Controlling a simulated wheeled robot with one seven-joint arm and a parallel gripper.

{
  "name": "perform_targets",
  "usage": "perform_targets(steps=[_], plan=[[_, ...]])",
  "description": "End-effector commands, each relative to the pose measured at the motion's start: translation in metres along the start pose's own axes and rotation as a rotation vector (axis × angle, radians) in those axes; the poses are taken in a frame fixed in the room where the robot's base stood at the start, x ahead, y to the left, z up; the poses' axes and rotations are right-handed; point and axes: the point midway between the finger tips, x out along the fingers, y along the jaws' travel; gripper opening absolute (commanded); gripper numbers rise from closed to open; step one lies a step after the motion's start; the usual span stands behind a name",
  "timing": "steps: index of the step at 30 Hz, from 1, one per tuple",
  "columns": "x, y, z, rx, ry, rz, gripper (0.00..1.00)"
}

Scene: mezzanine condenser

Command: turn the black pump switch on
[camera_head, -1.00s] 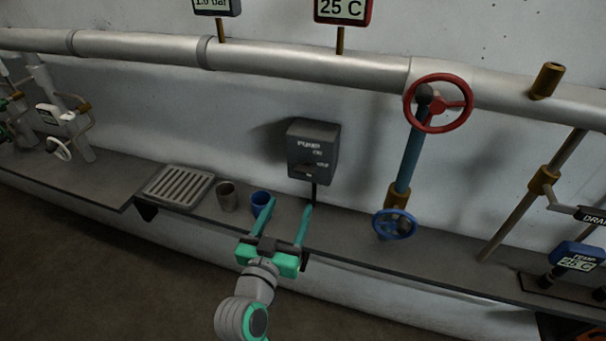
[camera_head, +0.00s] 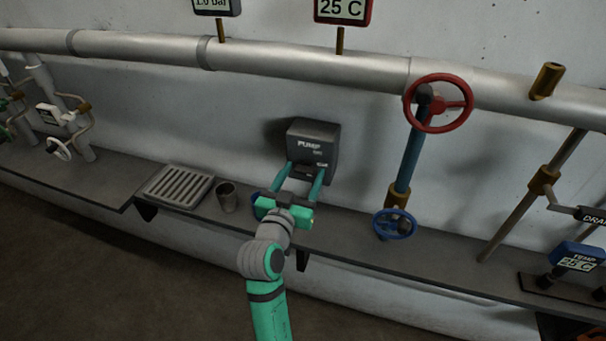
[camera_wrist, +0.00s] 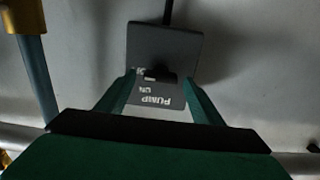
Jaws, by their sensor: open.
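The black pump switch is a dark box (camera_head: 318,138) marked PUMP, fixed to the wall above the ledge. It also shows upside down in the wrist view (camera_wrist: 183,48). A dark lever (camera_wrist: 160,72) sticks out of its face beside small lettering; its exact position is hard to tell. My gripper (camera_head: 304,168) is open, its two green fingers pointing at the lower front of the box. In the wrist view the fingertips (camera_wrist: 159,77) lie on either side of the lever, with nothing gripped. I cannot tell if they touch the box.
A grey cup (camera_head: 226,198) and a blue cup (camera_head: 256,205), mostly hidden by my gripper, stand on the ledge near a slatted drain tray (camera_head: 178,186). A red valve wheel (camera_head: 438,103) and blue valve wheel (camera_head: 394,225) are to the right. A large pipe (camera_head: 300,65) runs above.

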Motion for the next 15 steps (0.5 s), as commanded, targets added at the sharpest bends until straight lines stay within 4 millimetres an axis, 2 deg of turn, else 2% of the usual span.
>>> perform_targets(steps=[10,15], plan=[[0.0037,0.0000,0.0004,0.000,0.000,0.000,0.61],[0.0035,0.0000,0.0003,-0.001,0.000,0.000,0.20]])
